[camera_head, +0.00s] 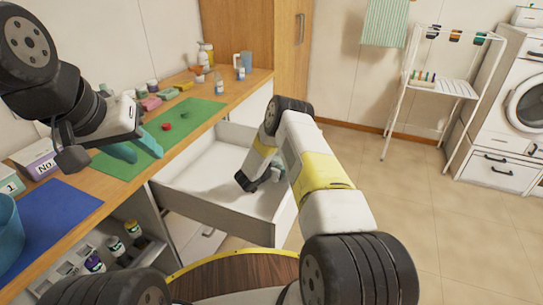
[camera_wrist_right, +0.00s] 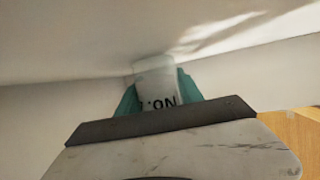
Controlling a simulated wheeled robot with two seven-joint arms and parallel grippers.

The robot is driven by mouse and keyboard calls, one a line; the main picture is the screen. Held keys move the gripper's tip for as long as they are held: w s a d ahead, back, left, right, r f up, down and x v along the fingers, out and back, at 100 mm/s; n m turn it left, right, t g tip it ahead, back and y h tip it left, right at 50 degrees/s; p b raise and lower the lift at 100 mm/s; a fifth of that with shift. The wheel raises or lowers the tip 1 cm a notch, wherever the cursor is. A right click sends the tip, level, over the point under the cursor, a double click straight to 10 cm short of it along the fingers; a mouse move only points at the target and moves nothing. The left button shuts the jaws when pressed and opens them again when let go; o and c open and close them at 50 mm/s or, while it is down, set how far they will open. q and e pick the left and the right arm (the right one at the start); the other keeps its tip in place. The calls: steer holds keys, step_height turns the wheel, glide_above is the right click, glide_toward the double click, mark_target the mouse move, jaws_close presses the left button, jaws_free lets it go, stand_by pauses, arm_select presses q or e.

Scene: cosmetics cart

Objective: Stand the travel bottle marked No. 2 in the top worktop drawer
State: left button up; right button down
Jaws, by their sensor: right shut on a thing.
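The top worktop drawer (camera_head: 212,206) is pulled out, white inside with a grey front. My right gripper (camera_head: 266,180) reaches down into it near its front end. In the right wrist view, its teal fingers are shut on a pale travel bottle (camera_wrist_right: 155,76). The bottle's label reads "No." upside down; its number is hidden. The bottle sits between the fingers close to the white drawer surfaces; I cannot tell whether it touches the bottom. My left gripper (camera_head: 136,149) hovers over the green mat, teal fingers apart and empty.
The worktop carries a green mat (camera_head: 196,117) with a small red item (camera_head: 166,127), a blue mat (camera_head: 60,212), labelled boxes (camera_head: 38,160) and several bottles at the back. Bottles stand on a shelf below. A drying rack (camera_head: 440,83) stands right, beyond open floor.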

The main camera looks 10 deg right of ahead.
steer(key=shift+f, duration=0.15)
steer(key=c, duration=0.7)
jaws_free()
steer(key=shift+c, duration=0.2)
